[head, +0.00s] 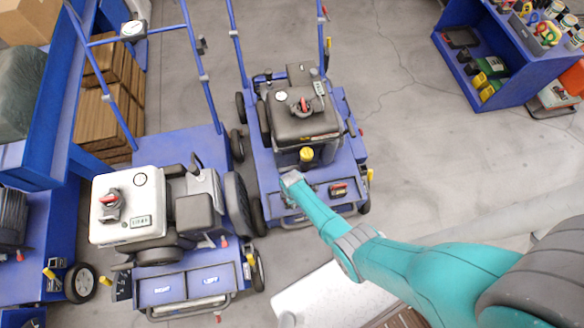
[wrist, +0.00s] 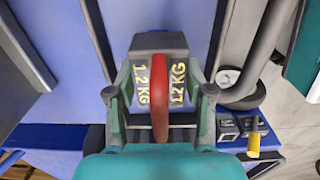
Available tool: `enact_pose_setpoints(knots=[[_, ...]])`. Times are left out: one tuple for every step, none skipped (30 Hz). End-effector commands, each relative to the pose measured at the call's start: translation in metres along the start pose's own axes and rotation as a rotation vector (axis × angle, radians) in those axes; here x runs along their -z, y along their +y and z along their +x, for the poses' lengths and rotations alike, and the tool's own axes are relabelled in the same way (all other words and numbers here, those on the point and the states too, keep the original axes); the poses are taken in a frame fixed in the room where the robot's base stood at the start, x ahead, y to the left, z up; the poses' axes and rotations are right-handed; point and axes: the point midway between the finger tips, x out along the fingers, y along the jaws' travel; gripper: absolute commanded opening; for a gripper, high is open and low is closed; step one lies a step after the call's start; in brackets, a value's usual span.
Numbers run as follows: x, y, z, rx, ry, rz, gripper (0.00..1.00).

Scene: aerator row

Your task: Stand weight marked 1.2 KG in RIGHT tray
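The dark grey weight (wrist: 157,43), with a red handle and yellow 1.2 KG marks, is between the fingers of my gripper (wrist: 160,90) in the wrist view. The fingers lie along both sides of its body, and the handle rises between them toward the palm. In the head view the arm's end is over the front of the middle aerator, and I cannot make out the weight there. The RIGHT tray (head: 162,290) is at the front of the left aerator, beside the LEFT tray (head: 210,281). Both look empty.
The left aerator (head: 130,210) has a white engine and tall handlebars. The middle aerator (head: 302,115) has a dark engine, with a yellow cap (head: 306,155) near my arm. A blue shelf (head: 505,85) is at upper right. Open concrete floor lies between.

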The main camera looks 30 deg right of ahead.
Motion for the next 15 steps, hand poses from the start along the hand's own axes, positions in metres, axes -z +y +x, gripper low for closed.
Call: enact_pose_setpoints(knots=[[0.0,0.0001,-0.0002,0.0,0.0,0.0,0.67],[0.0,0.0001,-0.0002,0.0,0.0,0.0,0.74],[0.0,0.0001,-0.0002,0.0,0.0,0.0,0.77],[0.0,0.0001,-0.0002,0.0,0.0,0.0,0.77],[0.0,0.0,-0.0002,0.0,0.0,0.0,0.77],[0.0,0.0,-0.0002,0.0,0.0,0.0,0.77],[0.0,0.0,-0.0002,0.0,0.0,0.0,0.77],[0.0,0.0,-0.0002,0.0,0.0,0.0,0.77],[0.0,0.0,-0.0002,0.0,0.0,0.0,0.77],[0.0,0.0,-0.0002,0.0,0.0,0.0,0.77],[0.0,0.0,-0.0003,0.0,0.0,0.0,0.77],[0.0,-0.0001,-0.0005,0.0,0.0,0.0,0.77],[0.0,-0.0001,-0.0009,-0.001,0.0,0.0,0.77],[-0.0001,-0.0002,-0.0016,-0.001,0.0,0.0,0.77],[-0.0001,-0.0004,-0.0028,-0.001,0.0,0.0,0.77]])
